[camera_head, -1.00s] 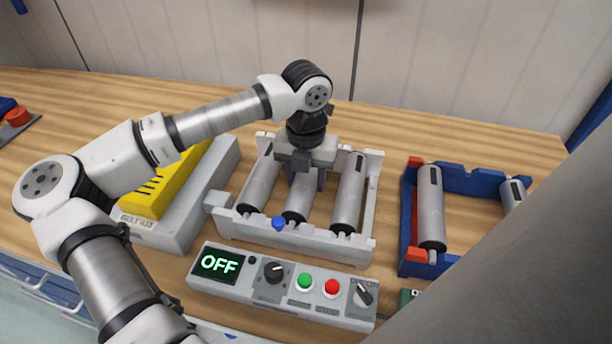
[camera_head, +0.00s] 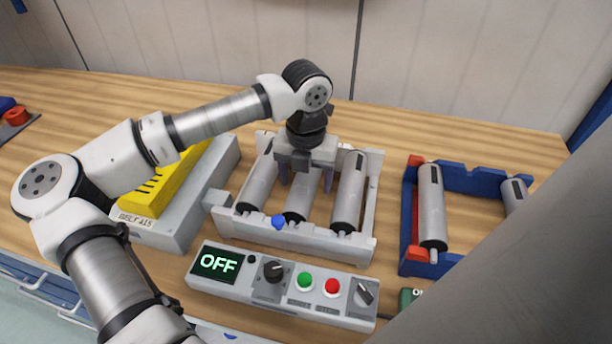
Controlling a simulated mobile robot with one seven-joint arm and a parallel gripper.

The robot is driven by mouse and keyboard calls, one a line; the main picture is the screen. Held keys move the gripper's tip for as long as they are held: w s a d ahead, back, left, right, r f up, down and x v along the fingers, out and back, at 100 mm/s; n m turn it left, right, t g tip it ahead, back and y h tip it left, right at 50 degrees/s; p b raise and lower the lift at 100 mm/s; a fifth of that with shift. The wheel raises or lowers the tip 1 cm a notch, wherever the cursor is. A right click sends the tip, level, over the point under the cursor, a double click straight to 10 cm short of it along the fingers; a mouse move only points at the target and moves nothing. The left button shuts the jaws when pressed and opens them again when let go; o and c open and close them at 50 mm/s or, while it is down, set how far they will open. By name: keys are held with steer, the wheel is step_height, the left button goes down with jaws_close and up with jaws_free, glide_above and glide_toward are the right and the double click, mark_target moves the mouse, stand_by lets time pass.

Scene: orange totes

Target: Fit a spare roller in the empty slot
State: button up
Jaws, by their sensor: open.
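My gripper (camera_head: 305,182) is open and points down over the middle roller (camera_head: 300,205) in the grey roller frame (camera_head: 290,240). Its fingers hide the upper part of that roller. A left roller (camera_head: 259,188) and a right roller (camera_head: 349,190) lie in the same frame, on either side. The blue rack (camera_head: 475,181) at the right holds a spare roller (camera_head: 430,205) on its left side. Another spare roller (camera_head: 514,194) in it is partly hidden by a grey shape in front. I cannot make out an empty slot in the grey frame.
A control box (camera_head: 283,285) stands in front of the frame, its display (camera_head: 216,263) reading OFF. A yellow-covered grey unit (camera_head: 168,190) stands to the left. A blue knob (camera_head: 278,222) sits at the frame's front. Wooden table is clear behind the frame.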

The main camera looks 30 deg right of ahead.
step_height(320, 180, up, 14)
steer(key=b, duration=0.2)
steer(key=shift+s+f, duration=0.1)
stand_by(0.6)
